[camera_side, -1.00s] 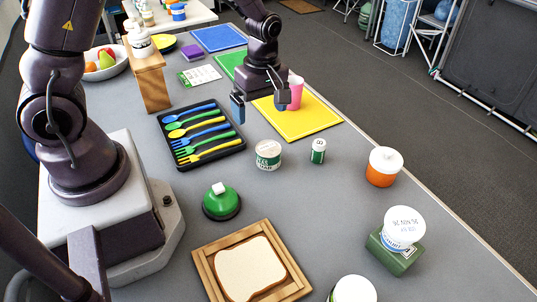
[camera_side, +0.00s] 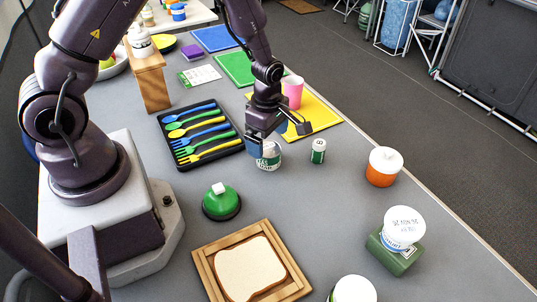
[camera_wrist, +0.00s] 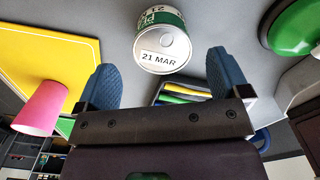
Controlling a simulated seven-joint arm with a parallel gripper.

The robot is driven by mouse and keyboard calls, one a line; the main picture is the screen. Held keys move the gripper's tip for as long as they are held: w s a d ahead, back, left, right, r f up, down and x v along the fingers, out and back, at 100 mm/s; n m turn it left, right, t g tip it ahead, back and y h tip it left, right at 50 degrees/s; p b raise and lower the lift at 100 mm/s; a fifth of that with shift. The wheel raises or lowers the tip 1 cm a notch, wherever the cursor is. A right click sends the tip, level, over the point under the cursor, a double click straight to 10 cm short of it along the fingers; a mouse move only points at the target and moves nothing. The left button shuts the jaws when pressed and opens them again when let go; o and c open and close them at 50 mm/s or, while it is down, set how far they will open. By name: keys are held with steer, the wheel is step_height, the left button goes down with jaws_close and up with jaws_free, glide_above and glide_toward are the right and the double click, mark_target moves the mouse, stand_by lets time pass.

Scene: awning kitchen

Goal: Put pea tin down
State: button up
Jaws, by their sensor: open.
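The pea tin (camera_side: 269,163), a short white tin with a green label, stands on the grey table to the right of the cutlery tray. In the wrist view its lid (camera_wrist: 160,52) reads "21 MAR", and it lies ahead of the gap between my fingertips. My gripper (camera_side: 279,140) is open with nothing between its blue-padded fingers. It hangs over and just behind the tin, partly covering its top in the side view. Both fingers show in the wrist view (camera_wrist: 162,72), apart from the tin.
A small green-and-white can (camera_side: 318,151) stands close to the right. A yellow mat (camera_side: 322,122) with a pink cup (camera_side: 293,91) lies behind. The cutlery tray (camera_side: 163,125) is left; a green button (camera_side: 221,203) is nearer.

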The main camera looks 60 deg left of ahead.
mark_target(269, 148)
steer(key=shift+d+f, duration=0.15)
steer(key=shift+f, duration=0.85)
steer(key=shift+d+f, duration=0.1)
steer(key=shift+f, duration=0.85)
steer(key=c, duration=1.2)
steer(key=shift+o, duration=0.2)
steer(key=shift+r, duration=0.2)
